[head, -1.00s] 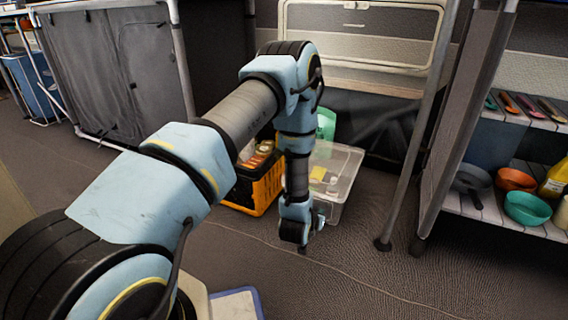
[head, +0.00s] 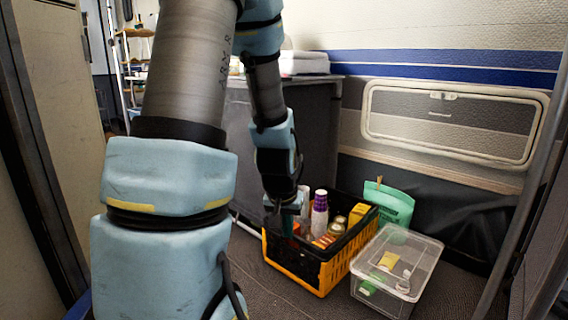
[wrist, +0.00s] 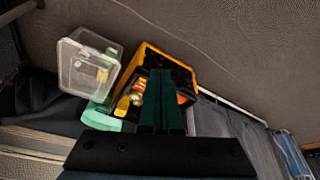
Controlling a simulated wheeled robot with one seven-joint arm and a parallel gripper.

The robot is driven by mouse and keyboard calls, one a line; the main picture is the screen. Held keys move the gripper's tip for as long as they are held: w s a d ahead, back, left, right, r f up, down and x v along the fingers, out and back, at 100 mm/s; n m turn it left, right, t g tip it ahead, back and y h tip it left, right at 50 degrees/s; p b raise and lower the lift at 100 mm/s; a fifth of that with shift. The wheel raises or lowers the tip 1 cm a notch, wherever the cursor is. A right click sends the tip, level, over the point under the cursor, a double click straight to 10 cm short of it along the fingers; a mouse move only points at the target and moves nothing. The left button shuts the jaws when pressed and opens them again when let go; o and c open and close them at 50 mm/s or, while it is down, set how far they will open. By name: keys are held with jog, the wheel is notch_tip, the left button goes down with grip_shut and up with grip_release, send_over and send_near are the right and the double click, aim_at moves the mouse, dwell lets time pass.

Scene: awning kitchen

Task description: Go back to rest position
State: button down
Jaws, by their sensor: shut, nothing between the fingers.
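My gripper (wrist: 161,100) is shut and empty in the wrist view, its two dark fingers side by side. In the head view my gripper (head: 277,222) points down close to the left end of a black and yellow crate (head: 322,270). Part of the crate is hidden behind the gripper in the wrist view, and I cannot tell whether they touch. My arm is raised and bent, filling the left half of the head view.
The crate holds bottles, including a purple-capped one (head: 319,214), and packets. A clear plastic box (head: 418,257) stands right of it, with a green bag (head: 389,203) behind. A grey cabinet (head: 318,135) stands behind. A pole (head: 522,220) rises at the right.

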jog(key=s+a+r+n+g+y+p, duration=0.1)
jog(key=s+a+r+n+g+p, duration=0.1)
jog(key=s+a+r, duration=0.55)
notch_tip(320, 180, up, 38)
jog(key=s+p, duration=0.1)
jog(key=p, duration=3.6)
jog(key=shift+s+f+p, duration=0.2)
jog(key=shift+f+p, duration=0.05)
jog(key=shift+p, duration=0.05)
